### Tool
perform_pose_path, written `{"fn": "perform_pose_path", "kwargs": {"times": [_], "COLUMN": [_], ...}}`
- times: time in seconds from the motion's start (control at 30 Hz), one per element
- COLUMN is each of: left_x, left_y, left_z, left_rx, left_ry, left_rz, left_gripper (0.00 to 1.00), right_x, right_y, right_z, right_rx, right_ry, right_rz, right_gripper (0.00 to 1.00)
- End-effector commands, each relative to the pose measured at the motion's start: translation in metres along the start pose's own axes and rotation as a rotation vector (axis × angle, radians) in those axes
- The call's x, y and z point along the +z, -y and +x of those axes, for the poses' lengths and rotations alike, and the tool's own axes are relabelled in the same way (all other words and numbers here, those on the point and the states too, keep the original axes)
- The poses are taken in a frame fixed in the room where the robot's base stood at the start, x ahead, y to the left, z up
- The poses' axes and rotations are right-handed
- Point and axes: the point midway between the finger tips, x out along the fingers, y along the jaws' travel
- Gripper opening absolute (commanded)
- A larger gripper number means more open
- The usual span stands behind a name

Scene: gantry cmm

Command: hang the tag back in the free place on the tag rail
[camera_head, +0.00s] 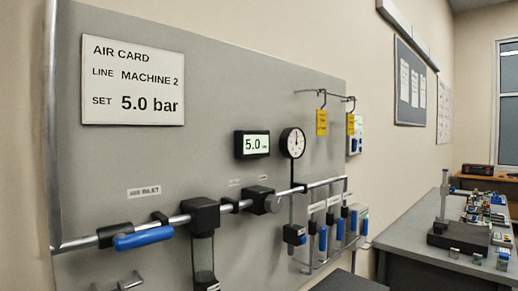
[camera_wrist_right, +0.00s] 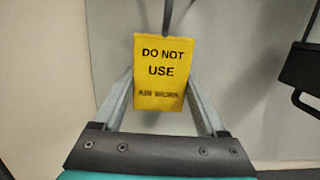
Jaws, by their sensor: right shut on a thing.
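In the right wrist view a yellow tag (camera_wrist_right: 160,62) reads "DO NOT USE" with a fainter line below. A dark strip or hook runs up from its top edge and out of view. My right gripper (camera_wrist_right: 159,84) is shut on this tag, one finger at each side edge. In the head view the thin tag rail (camera_head: 312,92) sticks out near the board's upper right. A yellow tag (camera_head: 322,123) hangs there on a hook, and another yellow tag (camera_head: 350,124) hangs further right. Neither gripper shows in the head view.
The grey board (camera_head: 225,80) carries an air card (camera_head: 134,80), a digital display (camera_head: 252,144), a round gauge (camera_head: 293,142) and pipework with blue handles (camera_head: 144,238). A grey bench (camera_head: 410,238) with small parts stands at right. A dark object (camera_wrist_right: 302,68) is at the wrist view's right edge.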

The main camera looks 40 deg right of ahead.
Motion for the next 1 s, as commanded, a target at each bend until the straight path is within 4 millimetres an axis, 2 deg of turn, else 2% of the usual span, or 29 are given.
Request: {"fn": "perform_pose_path", "kwargs": {"times": [0.6,1.0], "left_x": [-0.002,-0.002], "left_y": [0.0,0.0], "left_z": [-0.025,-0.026], "left_rx": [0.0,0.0], "left_ry": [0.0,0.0], "left_rz": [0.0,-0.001], "left_gripper": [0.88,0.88], "right_x": [0.026,0.026], "right_y": [0.0,0.0], "right_z": [0.004,0.003], "right_rx": [0.001,0.0], "right_ry": [0.001,0.0], "right_rz": [-0.001,-0.001], "right_gripper": [0.39,0.39]}}
